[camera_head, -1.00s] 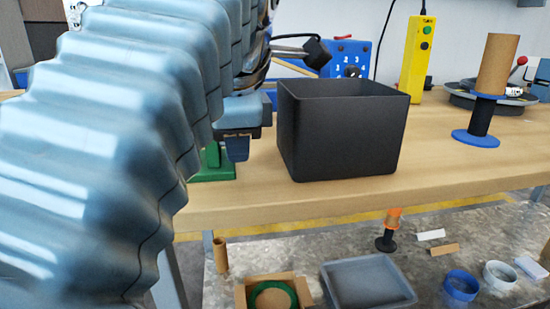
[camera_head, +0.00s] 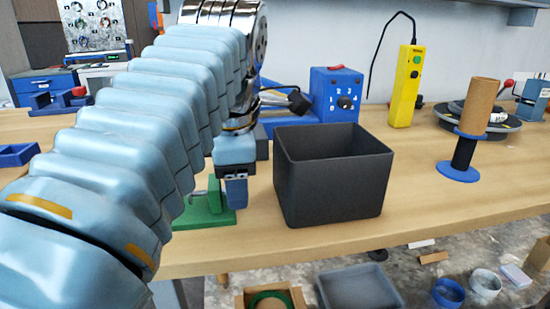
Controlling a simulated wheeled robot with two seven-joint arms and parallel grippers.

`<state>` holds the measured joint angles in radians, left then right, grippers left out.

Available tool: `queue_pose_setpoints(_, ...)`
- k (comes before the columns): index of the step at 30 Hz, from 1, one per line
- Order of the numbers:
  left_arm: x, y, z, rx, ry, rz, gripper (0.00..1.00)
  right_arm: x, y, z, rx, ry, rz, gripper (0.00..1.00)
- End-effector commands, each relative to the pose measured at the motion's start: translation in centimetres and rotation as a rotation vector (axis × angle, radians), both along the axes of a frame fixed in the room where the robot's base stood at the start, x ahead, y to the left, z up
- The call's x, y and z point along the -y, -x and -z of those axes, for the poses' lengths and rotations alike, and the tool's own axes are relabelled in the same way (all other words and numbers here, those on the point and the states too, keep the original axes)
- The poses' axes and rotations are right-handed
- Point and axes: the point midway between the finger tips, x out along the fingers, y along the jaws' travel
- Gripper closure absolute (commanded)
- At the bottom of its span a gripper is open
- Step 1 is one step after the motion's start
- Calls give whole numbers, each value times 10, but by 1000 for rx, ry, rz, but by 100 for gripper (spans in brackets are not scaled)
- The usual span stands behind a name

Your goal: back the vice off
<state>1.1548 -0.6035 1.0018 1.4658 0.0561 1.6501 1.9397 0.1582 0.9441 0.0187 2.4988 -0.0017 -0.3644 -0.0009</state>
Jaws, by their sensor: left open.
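A small green fixture (camera_head: 205,215) with a flat base and a thin metal rod stands near the bench's front edge, left of the black bin; it looks like the vice, but the arm hides part of it. My left gripper (camera_head: 236,192) points down right at the fixture's right side. Its blue-grey fingers are seen close together from the side, and nothing shows held between them. Whether they touch the fixture cannot be told. My right gripper is not in view.
A black open bin (camera_head: 335,185) stands close right of the left gripper. Behind are a blue dial box (camera_head: 337,95) and a yellow button pendant (camera_head: 406,85). A cardboard tube (camera_head: 478,105) stands on a blue-based spindle at right. Bare bench (camera_head: 420,200) lies between.

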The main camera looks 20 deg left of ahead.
Motion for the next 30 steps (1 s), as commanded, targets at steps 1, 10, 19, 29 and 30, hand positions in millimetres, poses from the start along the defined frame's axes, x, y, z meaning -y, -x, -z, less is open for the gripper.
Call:
queue_pose_setpoints(1,0,0,-2,-9,6,0,47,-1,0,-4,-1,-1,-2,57)
queue_pose_setpoints(10,-1,-1,0,-17,11,-1,47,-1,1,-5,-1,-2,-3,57)
queue_pose_setpoints(19,-4,-5,-10,-189,116,-3,47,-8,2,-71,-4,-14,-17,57)
queue_pose_setpoints(29,-5,-7,1,-285,175,-1,47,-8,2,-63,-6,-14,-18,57)
queue_pose_setpoints(30,-5,-7,0,-284,174,-1,47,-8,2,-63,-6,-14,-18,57)
